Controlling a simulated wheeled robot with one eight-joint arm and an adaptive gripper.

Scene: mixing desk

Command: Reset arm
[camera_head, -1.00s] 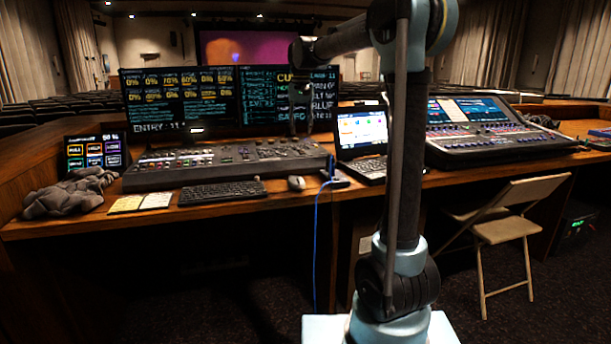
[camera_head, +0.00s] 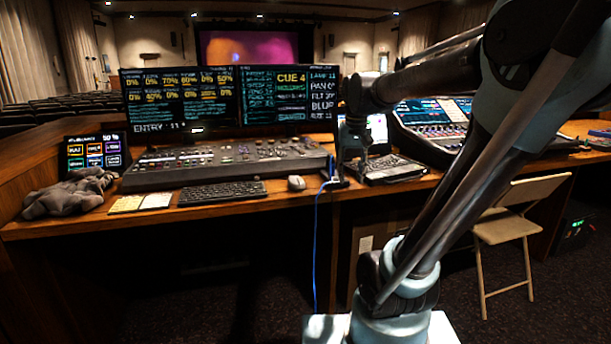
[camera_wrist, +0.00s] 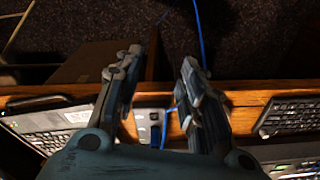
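My gripper (camera_head: 350,174) hangs pointing down at the desk's front edge, just left of the laptop (camera_head: 392,168). In the wrist view my gripper (camera_wrist: 161,62) has its two dark fingers spread apart, with nothing held between them. A small pale box with a blue cable (camera_wrist: 152,122) shows beyond and between the fingers. I cannot tell how high the fingertips are above the desk. My arm leans up to the right from its base and covers part of the right mixing desk.
The wooden desk (camera_head: 235,207) carries a lighting console (camera_head: 225,160), keyboard (camera_head: 222,192), mouse (camera_head: 296,182) and two monitors (camera_head: 180,100). A mixing desk (camera_head: 430,125) stands right. A blue cable (camera_head: 316,250) hangs off the front edge. A folding chair (camera_head: 507,227) stands at the right.

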